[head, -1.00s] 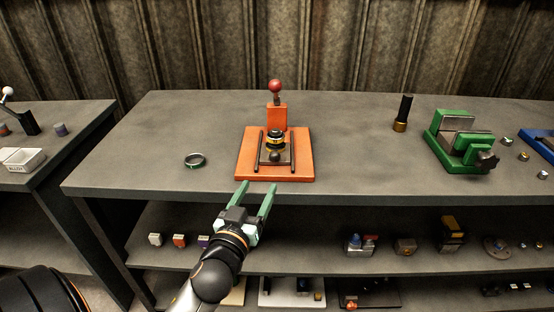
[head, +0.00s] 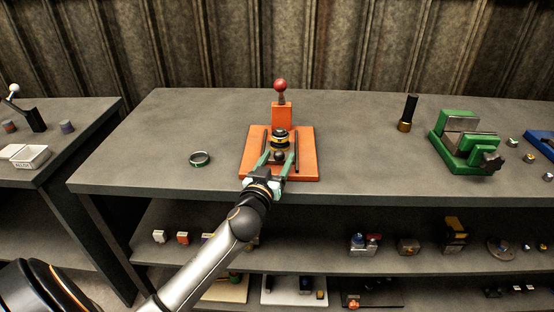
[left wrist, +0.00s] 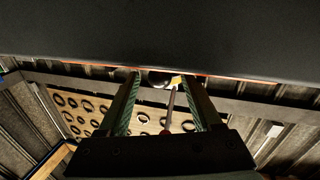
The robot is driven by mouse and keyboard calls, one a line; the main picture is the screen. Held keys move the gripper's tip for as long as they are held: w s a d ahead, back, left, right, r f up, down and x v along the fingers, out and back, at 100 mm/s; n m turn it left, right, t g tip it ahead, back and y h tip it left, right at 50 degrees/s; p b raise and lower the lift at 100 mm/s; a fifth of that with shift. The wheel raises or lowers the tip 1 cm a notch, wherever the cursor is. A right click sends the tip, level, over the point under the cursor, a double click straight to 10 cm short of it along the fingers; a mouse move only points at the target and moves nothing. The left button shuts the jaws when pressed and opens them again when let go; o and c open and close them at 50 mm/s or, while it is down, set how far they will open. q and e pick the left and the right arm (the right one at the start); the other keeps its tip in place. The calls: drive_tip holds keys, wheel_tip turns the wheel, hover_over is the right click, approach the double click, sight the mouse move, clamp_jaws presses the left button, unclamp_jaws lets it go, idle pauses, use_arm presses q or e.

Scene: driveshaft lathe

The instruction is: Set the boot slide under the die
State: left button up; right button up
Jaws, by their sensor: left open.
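The orange press fixture (head: 309,168) stands on the bench, with an upright orange block (head: 282,116) topped by a red ball. A low slide with a dark round knob (head: 279,157) lies between two dark rails on the base. A black piece with a yellow band (head: 280,138) sits behind the knob; I cannot tell boot from die here. My left gripper (head: 277,160) is open, its green fingers either side of the knob. Contact is unclear. In the left wrist view the open fingers (left wrist: 158,80) show a dark round shape and a yellow bit between their tips. My right gripper is not in view.
A dark green ring (head: 200,159) lies left of the fixture. A black and brass tool (head: 406,113) and a green vise (head: 460,150) stand to the right. A lower shelf holds several small parts.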

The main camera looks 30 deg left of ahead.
use_arm(q)
drive_tip(key=shift+c, duration=0.2)
clamp_jaws()
idle(0.3)
idle(0.8)
